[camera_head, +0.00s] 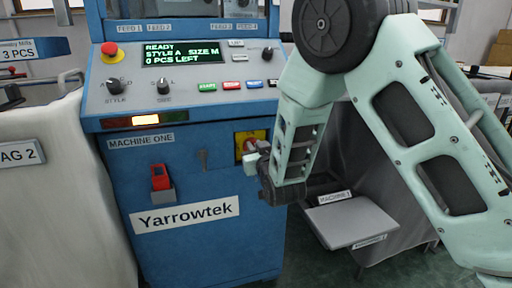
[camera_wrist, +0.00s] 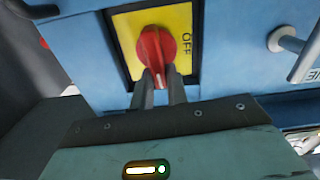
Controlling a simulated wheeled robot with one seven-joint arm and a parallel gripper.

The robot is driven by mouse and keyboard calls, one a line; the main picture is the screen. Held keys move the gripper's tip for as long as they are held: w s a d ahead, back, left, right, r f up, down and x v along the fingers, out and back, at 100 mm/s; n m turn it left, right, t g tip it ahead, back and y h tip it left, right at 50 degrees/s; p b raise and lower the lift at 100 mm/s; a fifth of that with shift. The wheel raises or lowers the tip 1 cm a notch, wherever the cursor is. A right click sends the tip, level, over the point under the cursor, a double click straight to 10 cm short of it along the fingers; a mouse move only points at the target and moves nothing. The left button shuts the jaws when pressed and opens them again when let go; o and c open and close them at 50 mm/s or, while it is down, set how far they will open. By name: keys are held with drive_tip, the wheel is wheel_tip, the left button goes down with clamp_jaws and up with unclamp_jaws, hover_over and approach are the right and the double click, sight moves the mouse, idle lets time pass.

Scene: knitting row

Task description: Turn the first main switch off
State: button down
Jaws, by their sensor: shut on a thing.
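The main switch is a red rotary knob (camera_wrist: 157,50) on a yellow plate (camera_wrist: 122,27) set in the blue front of Machine One. In the wrist view the knob points up and down the picture, and the word OFF stands sideways to its right. In the head view the yellow plate (camera_head: 239,141) shows beside my gripper (camera_head: 254,160), which partly covers the knob. My gripper's two fingers (camera_wrist: 159,90) are shut on the lower part of the knob in the wrist view.
The machine's sloped panel (camera_head: 190,98) has a lit display (camera_head: 182,53) reading READY, dials, coloured buttons and a red emergency button (camera_head: 110,50). An amber lamp (camera_head: 146,120) is lit. A red padlock-like part (camera_head: 160,177) hangs left of the switch. A grey tray (camera_head: 350,221) stands lower right.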

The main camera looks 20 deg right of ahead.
drive_tip(key=n+p, duration=0.1)
drive_tip(key=n, duration=0.3)
drive_tip(key=a+n+p, duration=0.1)
drive_tip(key=n+p, duration=0.1)
drive_tip(key=n, duration=0.2)
drive_tip(key=f+n+p, duration=0.1)
drive_tip(key=n, duration=0.4)
drive_tip(key=shift+a+f+p, duration=0.1)
drive_tip(key=shift+a+p, duration=0.25)
drive_tip(key=shift+a, duration=0.05)
drive_tip(key=shift+f+n+p, duration=0.2)
drive_tip(key=shift+n+p, duration=0.2)
drive_tip(key=shift+n, duration=0.55)
drive_tip(key=shift+f+n+p, duration=0.2)
drive_tip(key=shift+n+p, duration=0.2)
drive_tip(key=shift+n, duration=0.55)
drive_tip(key=c, duration=1.4)
unclamp_jaws()
drive_tip(key=shift+s, duration=0.1)
